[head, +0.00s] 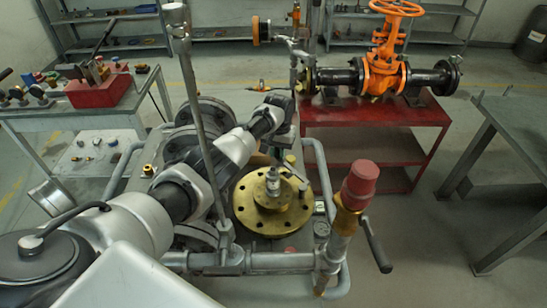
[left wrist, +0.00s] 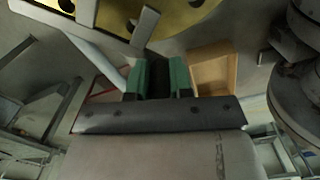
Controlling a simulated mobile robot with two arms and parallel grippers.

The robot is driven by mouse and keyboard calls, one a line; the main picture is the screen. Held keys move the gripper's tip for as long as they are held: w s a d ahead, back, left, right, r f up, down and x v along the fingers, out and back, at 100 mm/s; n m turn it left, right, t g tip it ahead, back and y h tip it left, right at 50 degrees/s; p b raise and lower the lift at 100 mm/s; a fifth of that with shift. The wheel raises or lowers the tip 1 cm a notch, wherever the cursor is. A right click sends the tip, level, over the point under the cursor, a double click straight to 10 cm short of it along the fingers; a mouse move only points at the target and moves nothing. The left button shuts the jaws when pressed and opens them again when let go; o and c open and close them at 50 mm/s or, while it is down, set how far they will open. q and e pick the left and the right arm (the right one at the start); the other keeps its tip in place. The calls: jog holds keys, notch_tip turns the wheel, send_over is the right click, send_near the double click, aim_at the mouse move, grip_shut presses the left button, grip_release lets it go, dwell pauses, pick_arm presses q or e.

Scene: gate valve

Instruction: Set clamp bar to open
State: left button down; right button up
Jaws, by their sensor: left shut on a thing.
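My left gripper (head: 284,122) is at the end of the arm that reaches in from the left, behind the brass flange. Its green-padded fingers (left wrist: 159,80) show in the left wrist view, close together on a dark narrow piece, which seems to be the clamp bar (left wrist: 158,60). Most of this piece is hidden between the fingers, and the bar's angle is hard to read. The brass flange (head: 250,203) lies flat on the pipe rig, and its edge also shows in the wrist view (left wrist: 100,12). My right gripper is not in view.
A pipe with a red-capped brass valve (head: 360,185) stands at front right of the rig. An upright grey post (head: 195,100) stands beside my arm. An orange gate valve (head: 384,65) sits on a red table (head: 370,112). A grey bench (head: 515,120) is at right.

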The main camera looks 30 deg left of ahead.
pick_arm(q)
jog(key=shift+w+d+m+b, duration=0.3)
jog(key=shift+w+m+b, duration=0.1)
jog(key=shift+w+b, duration=0.1)
jog(key=c, duration=1)
grip_release()
jog(key=shift+r, duration=0.1)
notch_tip(320, 180, up, 11)
jog(key=shift+f, duration=0.15)
